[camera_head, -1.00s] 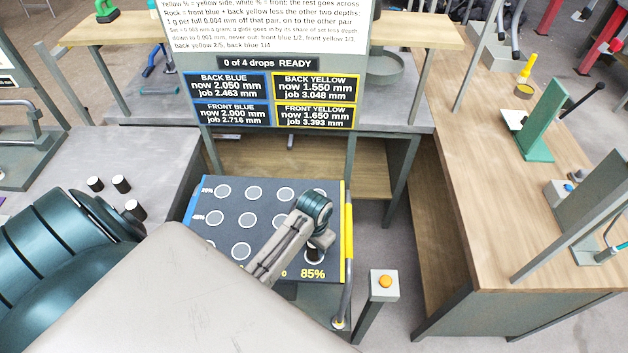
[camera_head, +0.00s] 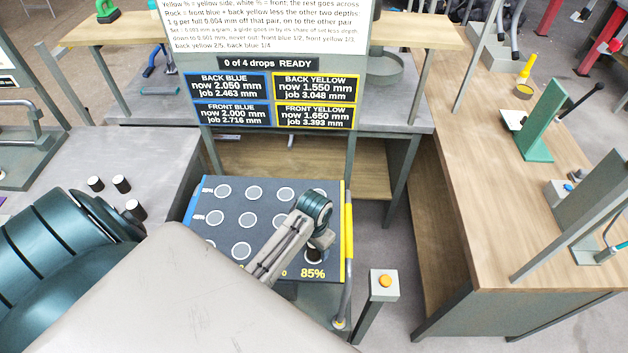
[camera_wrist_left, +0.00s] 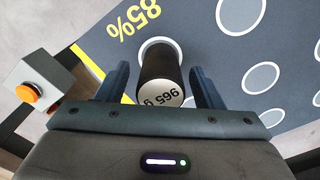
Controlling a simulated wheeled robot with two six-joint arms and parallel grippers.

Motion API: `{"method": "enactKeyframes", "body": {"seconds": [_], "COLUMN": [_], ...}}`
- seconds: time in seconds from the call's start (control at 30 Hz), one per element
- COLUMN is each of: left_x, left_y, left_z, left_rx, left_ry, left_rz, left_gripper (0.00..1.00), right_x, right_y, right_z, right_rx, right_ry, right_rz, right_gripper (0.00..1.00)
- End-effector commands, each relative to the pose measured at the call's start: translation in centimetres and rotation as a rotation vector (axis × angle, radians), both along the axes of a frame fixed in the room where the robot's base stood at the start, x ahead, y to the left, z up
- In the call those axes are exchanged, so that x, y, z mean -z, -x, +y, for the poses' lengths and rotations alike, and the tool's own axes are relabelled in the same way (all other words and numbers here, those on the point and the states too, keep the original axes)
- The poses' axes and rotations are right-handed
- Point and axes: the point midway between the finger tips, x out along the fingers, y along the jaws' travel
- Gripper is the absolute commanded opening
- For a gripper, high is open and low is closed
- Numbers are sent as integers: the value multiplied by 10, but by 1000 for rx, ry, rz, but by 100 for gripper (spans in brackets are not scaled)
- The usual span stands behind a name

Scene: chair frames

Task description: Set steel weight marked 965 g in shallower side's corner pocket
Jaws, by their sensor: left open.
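The steel weight marked 965 g (camera_wrist_left: 160,82) is a dark cylinder with a pale top. In the left wrist view it stands in the white-ringed corner pocket beside the yellow 85% mark. The weight (camera_head: 314,256) also shows at the near right corner of the dark pocket board (camera_head: 262,205), partly hidden by my arm. My left gripper (camera_wrist_left: 163,85) is open, with one finger on each side of the weight; gaps show beside it. In the head view the left gripper (camera_head: 320,241) is over that corner. My right gripper is not in view.
Several dark weights (camera_head: 121,184) with pale tops stand on the grey bench at left. A post with an orange button (camera_head: 385,282) stands right of the board, beyond the yellow rail (camera_head: 349,240). The screen (camera_head: 268,63) reads 0 of 4 drops, READY. A wooden bench (camera_head: 500,200) is at right.

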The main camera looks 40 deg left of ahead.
Motion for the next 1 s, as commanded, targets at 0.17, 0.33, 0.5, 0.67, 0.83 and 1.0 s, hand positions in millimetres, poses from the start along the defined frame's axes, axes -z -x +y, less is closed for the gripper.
{"method": "enactKeyframes", "body": {"seconds": [0.17, 0.33, 0.5, 0.67, 0.83, 1.0], "left_x": [-33, -75, -112, -120, -121, -121], "left_y": [-3, -2, 0, 0, 0, 0], "left_z": [1, 0, 0, 0, 0, 0], "left_rx": [1, 1, 0, 0, 0, 0], "left_ry": [-2, -1, -1, 0, 0, 0], "left_rz": [-10, -10, -1, -1, -1, -2], "left_gripper": [61, 61, 61, 61, 61, 61], "right_x": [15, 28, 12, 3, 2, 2], "right_y": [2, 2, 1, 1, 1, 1], "right_z": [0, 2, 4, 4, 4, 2], "right_rx": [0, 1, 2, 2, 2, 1], "right_ry": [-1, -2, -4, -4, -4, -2], "right_rz": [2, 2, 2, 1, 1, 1], "right_gripper": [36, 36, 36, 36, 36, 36]}}
